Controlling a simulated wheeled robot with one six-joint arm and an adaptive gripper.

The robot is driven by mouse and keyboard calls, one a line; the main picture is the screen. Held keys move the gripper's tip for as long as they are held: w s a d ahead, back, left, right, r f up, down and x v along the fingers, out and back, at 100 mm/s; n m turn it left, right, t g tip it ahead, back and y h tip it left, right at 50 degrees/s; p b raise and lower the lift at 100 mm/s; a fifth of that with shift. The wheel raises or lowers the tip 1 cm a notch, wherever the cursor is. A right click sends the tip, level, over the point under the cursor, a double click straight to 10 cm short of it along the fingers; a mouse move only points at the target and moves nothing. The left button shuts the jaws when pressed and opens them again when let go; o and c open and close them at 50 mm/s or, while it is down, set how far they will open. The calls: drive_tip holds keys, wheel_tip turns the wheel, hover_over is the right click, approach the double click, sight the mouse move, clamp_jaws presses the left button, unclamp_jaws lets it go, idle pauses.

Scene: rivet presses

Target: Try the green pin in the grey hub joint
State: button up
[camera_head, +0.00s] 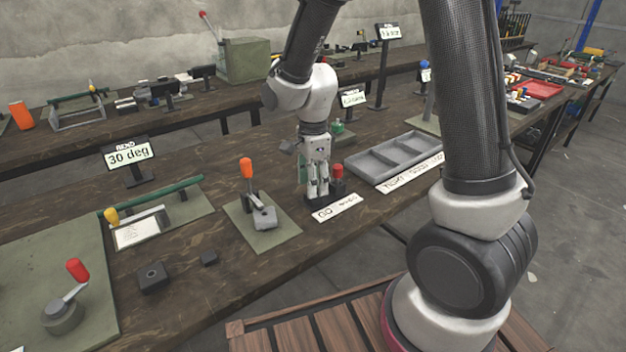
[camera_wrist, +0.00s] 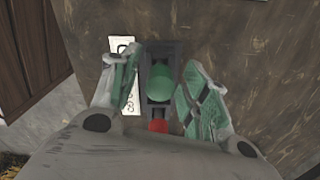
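The green pin (camera_wrist: 162,84) stands in a dark holder (camera_wrist: 161,60) on the bench, seen from above in the wrist view. My gripper (camera_wrist: 164,88) is open, one finger on each side of the pin, with visible gaps. In the head view my gripper (camera_head: 318,194) points down at the holder and hides the green pin. A red-topped pin (camera_head: 337,172) stands beside it. Two grey hubs show in the head view: one (camera_head: 264,217) on a green plate with an orange-handled lever, one (camera_head: 62,317) at lower left with a red-handled lever. I cannot tell which is meant.
A "GO" label (camera_head: 336,207) lies before the holder. A grey compartment tray (camera_head: 395,160) is to its right. A "30 deg" sign (camera_head: 128,157) stands at left. Dark blocks (camera_head: 152,278) lie near the front edge.

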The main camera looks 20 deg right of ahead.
drive_tip(key=shift+r, duration=0.1)
wheel_tip(320, 180, up, 12)
idle(0.5)
idle(0.4)
drive_tip(key=s+d+r+n+t, duration=0.2)
drive_tip(key=s+d+r+n, duration=0.2)
drive_tip(key=s+d+n, duration=0.3)
drive_tip(key=s+d+r+n+t, duration=0.2)
drive_tip(key=s+d+r+n, duration=0.2)
drive_tip(key=s+d+n, duration=0.4)
drive_tip(key=s+n, duration=0.2)
drive_tip(key=s, duration=0.2)
drive_tip(key=shift+r, duration=0.25)
